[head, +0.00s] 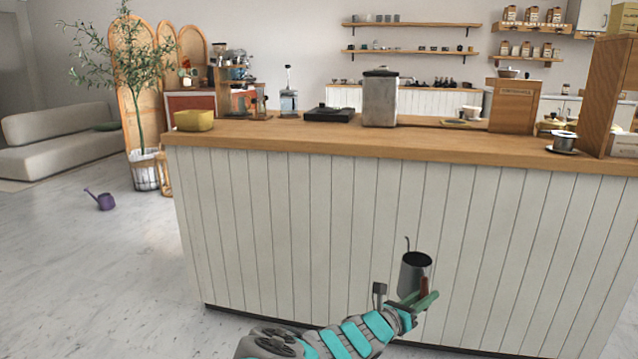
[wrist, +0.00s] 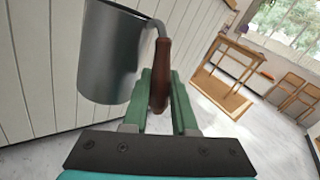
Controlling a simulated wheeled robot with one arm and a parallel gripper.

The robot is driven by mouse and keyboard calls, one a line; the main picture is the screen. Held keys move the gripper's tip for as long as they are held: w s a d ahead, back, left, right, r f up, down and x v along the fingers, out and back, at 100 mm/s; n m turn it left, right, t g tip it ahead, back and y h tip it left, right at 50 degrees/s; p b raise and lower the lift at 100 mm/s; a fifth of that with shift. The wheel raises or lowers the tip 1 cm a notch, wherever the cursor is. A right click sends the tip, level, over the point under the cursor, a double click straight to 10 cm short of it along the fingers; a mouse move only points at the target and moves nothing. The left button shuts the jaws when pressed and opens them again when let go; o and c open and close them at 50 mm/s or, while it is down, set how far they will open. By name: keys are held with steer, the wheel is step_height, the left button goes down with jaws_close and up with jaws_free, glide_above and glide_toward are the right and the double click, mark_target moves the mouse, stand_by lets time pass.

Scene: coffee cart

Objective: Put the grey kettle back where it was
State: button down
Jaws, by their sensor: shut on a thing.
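The grey kettle (head: 413,274) is a metal pot with a thin spout and a brown handle. My gripper (head: 425,300) is shut on its brown handle and holds it in the air in front of the counter's panelled front, below the counter top. In the wrist view the kettle (wrist: 112,55) hangs at the upper left, and the green fingers of my gripper (wrist: 162,95) close on the handle from both sides. The kettle looks roughly upright in the head view, with its open top showing.
The wooden counter top (head: 330,139) carries a black flat device (head: 333,114), a metal canister (head: 380,99), a yellow box (head: 193,121), a wooden box (head: 513,105) and a small metal cup on a saucer (head: 564,143). Bare wood shows along the front edge. A wooden table (wrist: 240,60) stands right in the wrist view.

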steer(key=a+f, duration=0.3)
steer(key=f, duration=0.2)
steer(key=shift+a, duration=0.15)
steer(key=shift+a+f+t, duration=0.1)
steer(key=shift+t, duration=0.2)
